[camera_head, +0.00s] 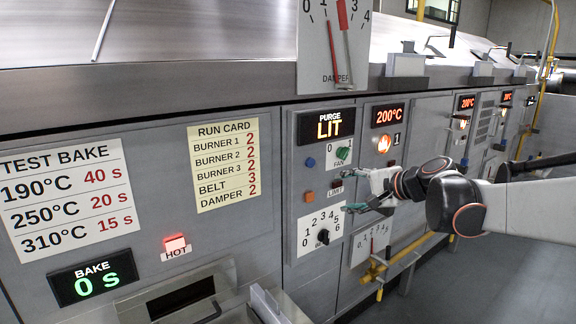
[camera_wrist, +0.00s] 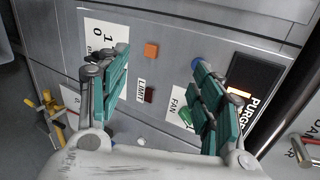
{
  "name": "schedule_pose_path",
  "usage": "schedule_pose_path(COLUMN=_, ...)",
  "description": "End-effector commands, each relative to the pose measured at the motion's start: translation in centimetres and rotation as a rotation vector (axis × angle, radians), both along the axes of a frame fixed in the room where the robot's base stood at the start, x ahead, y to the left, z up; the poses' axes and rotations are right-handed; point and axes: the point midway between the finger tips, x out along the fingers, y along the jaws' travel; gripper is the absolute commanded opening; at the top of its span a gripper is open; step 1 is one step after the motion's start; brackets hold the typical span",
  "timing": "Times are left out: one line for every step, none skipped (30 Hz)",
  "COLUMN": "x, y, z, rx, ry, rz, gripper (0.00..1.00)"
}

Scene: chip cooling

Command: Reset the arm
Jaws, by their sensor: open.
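My gripper (camera_head: 352,191) is open and empty in front of the burner control panel in the head view. My arm reaches to it from the right. In the wrist view the teal fingers of my gripper (camera_wrist: 160,92) stand wide apart, with panel face between them. Between or near the fingers are an orange square button (camera_wrist: 151,50), a dark red LIMIT lamp (camera_wrist: 150,95) and the green FAN knob (camera_wrist: 186,116). I cannot tell whether any finger touches the panel.
The purge display (camera_head: 326,125) reads LIT. A run card (camera_head: 223,165) and a test bake card (camera_head: 68,196) are on the left. The BAKE display (camera_head: 92,278) reads 0 s, beside a lit HOT lamp (camera_head: 175,244). Yellow pipes (camera_head: 400,255) run low by the panel. Floor is open at lower right.

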Motion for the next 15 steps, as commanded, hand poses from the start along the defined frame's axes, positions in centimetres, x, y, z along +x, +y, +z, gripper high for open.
schedule_pose_path(x=-2.1, y=0.7, z=-0.6, rx=-0.063, ry=-0.003, rz=0.021, gripper=0.60)
schedule_pose_path(x=-3.2, y=1.0, z=-0.9, rx=-0.105, ry=-0.005, rz=0.035, gripper=0.60)
schedule_pose_path(x=-4.7, y=1.4, z=-1.3, rx=-0.158, ry=-0.009, rz=0.052, gripper=0.60)
schedule_pose_path(x=-5.8, y=1.5, z=-1.6, rx=-0.199, ry=-0.012, rz=0.065, gripper=0.60)
schedule_pose_path(x=-6.9, y=1.7, z=-1.9, rx=-0.240, ry=-0.015, rz=0.078, gripper=0.60)
schedule_pose_path(x=-8.4, y=2.0, z=-2.4, rx=-0.295, ry=-0.019, rz=0.097, gripper=0.60)
schedule_pose_path(x=-9.6, y=2.1, z=-2.9, rx=-0.336, ry=-0.022, rz=0.110, gripper=0.60)
schedule_pose_path(x=-10.7, y=2.1, z=-3.3, rx=-0.376, ry=-0.025, rz=0.125, gripper=0.60)
schedule_pose_path(x=-12.2, y=2.2, z=-3.8, rx=-0.431, ry=-0.030, rz=0.144, gripper=0.60)
schedule_pose_path(x=-13.3, y=2.2, z=-4.3, rx=-0.471, ry=-0.034, rz=0.160, gripper=0.60)
schedule_pose_path(x=-14.4, y=2.2, z=-4.7, rx=-0.513, ry=-0.037, rz=0.175, gripper=0.60)
schedule_pose_path(x=-15.9, y=2.2, z=-5.4, rx=-0.566, ry=-0.042, rz=0.195, gripper=0.60)
schedule_pose_path(x=-17.0, y=2.1, z=-5.9, rx=-0.606, ry=-0.046, rz=0.210, gripper=0.60)
schedule_pose_path(x=-18.1, y=2.0, z=-6.4, rx=-0.646, ry=-0.050, rz=0.227, gripper=0.60)
schedule_pose_path(x=-19.6, y=1.8, z=-7.1, rx=-0.701, ry=-0.054, rz=0.249, gripper=0.60)
